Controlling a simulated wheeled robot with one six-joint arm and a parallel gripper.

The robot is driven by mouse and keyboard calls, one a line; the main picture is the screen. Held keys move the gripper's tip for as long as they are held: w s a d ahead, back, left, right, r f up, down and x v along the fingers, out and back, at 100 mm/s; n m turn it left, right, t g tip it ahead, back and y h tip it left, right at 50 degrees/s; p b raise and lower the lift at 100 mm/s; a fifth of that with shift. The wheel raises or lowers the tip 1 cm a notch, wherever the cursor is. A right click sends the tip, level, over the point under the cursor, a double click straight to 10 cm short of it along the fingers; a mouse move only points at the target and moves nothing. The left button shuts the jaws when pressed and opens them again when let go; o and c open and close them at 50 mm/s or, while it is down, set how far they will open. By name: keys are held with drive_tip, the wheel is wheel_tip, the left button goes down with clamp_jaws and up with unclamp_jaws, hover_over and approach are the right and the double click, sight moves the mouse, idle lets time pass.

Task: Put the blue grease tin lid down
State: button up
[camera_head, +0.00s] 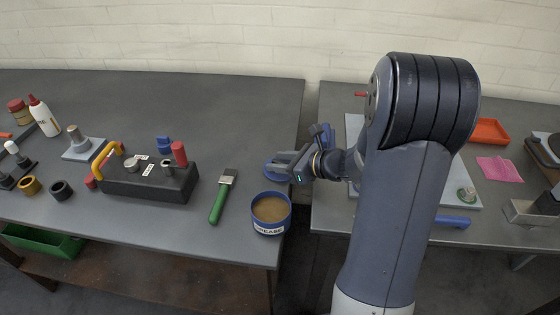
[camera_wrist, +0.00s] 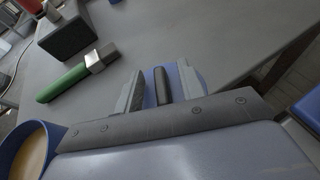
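The blue grease tin lid (camera_head: 271,175) lies flat at the right part of the left bench, just behind the tin, and looks to be resting on the bench top. In the wrist view the lid (camera_wrist: 176,83) shows behind and between my fingers, with its dark upright handle (camera_wrist: 162,86). My gripper (camera_head: 283,163) is over the lid. Its two fingers (camera_wrist: 161,88) stand apart on either side of the handle, with a visible gap on each side. The open blue grease tin (camera_head: 270,228), full of brown grease, stands in front of the lid.
A green-handled brush (camera_head: 219,203) lies left of the tin. A black block with a yellow handle (camera_head: 146,183) stands further left. A gap separates the left bench (camera_head: 240,105) from the right bench, close to the lid. Clear bench top lies behind the lid.

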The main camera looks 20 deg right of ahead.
drive_tip(key=v, duration=1)
drive_tip(key=shift+s+d+p, duration=0.15)
drive_tip(key=shift+d+p, duration=0.05)
drive_tip(key=shift+p, duration=0.15)
clamp_jaws()
idle(0.9)
drive_tip(key=shift+x, duration=2.9)
drive_tip(key=shift+a+r, duration=0.1)
